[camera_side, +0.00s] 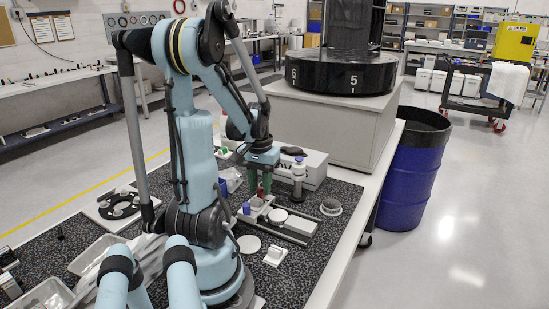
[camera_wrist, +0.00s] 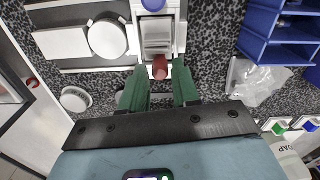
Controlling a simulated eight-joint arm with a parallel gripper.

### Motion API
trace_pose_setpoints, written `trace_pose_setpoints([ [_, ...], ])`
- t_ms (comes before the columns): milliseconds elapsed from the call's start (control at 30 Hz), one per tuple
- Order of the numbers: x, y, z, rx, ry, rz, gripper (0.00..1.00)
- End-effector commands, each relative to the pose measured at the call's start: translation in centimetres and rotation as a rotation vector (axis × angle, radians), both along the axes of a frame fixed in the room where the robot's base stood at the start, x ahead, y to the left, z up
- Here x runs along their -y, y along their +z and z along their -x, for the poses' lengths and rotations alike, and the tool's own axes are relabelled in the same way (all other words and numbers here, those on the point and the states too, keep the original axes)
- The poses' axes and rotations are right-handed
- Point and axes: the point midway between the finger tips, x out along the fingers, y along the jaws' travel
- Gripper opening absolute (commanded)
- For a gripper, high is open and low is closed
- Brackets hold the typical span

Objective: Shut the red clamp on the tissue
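My gripper (camera_wrist: 159,76) has two green fingers, held apart, in the wrist view. The red clamp tip (camera_wrist: 159,67) shows between the fingertips, with a small gap on each side. The clamp sits at the near end of a white fixture (camera_wrist: 178,38) with a pale grey, sheet-like piece in its middle (camera_wrist: 156,40); I cannot tell whether this is the tissue. A blue knob (camera_wrist: 153,4) is at the fixture's far end. In the side view, my gripper (camera_side: 260,188) points down over the fixture, and the red clamp is mostly hidden by the fingers.
A grey plate with a white disc (camera_wrist: 107,38) and a white block (camera_wrist: 62,42) adjoins the fixture. A blue rack (camera_wrist: 280,30) and a clear bag (camera_wrist: 255,80) lie to the right. In the side view, a white bottle (camera_side: 298,180) stands close to my gripper.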

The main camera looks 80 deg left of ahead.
Motion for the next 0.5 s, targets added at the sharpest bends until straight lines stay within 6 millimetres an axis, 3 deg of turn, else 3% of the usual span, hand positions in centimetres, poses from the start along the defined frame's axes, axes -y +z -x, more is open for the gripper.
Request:
trace_pose_setpoints([
  [167,0.0,1.4,0.0,0.000,0.000,0.000,0.30],
  [500,0.0,6.1,0.0,0.000,0.000,0.000,0.30],
])
